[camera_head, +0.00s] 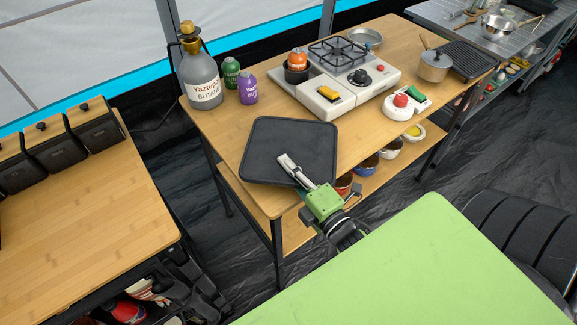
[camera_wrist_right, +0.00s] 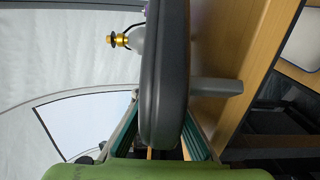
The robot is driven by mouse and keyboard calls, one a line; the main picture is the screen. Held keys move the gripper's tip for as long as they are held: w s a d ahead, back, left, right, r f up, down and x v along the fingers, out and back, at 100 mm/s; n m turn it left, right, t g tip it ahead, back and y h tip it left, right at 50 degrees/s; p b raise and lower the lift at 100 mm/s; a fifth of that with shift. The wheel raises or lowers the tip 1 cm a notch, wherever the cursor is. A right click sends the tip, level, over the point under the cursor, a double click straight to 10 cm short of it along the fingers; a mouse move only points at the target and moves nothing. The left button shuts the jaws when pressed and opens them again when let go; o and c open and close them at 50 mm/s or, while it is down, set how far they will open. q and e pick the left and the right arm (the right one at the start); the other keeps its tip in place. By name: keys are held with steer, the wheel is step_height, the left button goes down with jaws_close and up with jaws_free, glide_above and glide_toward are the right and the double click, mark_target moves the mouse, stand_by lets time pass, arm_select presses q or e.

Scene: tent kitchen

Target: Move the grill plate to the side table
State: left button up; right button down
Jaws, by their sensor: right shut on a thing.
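The grill plate (camera_head: 283,140) is a dark square slab at the front left corner of the wooden cooking table (camera_head: 225,120). My right gripper (camera_head: 291,168) is shut on its near edge. In the right wrist view the plate (camera_wrist_right: 165,75) stands edge-on between the fingers, with a short grey stub beneath it towards the wood. I cannot tell whether the plate touches the table. A wooden side table (camera_head: 85,235) stands at the left, apart from the cooking table. My left gripper is not in view.
Black boxes (camera_head: 55,152) line the side table's back; its front is bare. A grey butane bottle (camera_head: 202,82), green can (camera_head: 231,73) and purple can (camera_head: 248,88) stand behind the plate. A stove (camera_head: 335,80) is to the right. A dark gap separates the tables.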

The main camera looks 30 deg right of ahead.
steer(key=shift+r, duration=0.1)
steer(key=shift+s+a+r, duration=0.1)
steer(key=shift+a, duration=0.05)
steer(key=shift+s, duration=0.1)
steer(key=c, duration=2.2)
jaws_free()
steer(key=shift+f, duration=0.25)
steer(key=shift+o, duration=0.2)
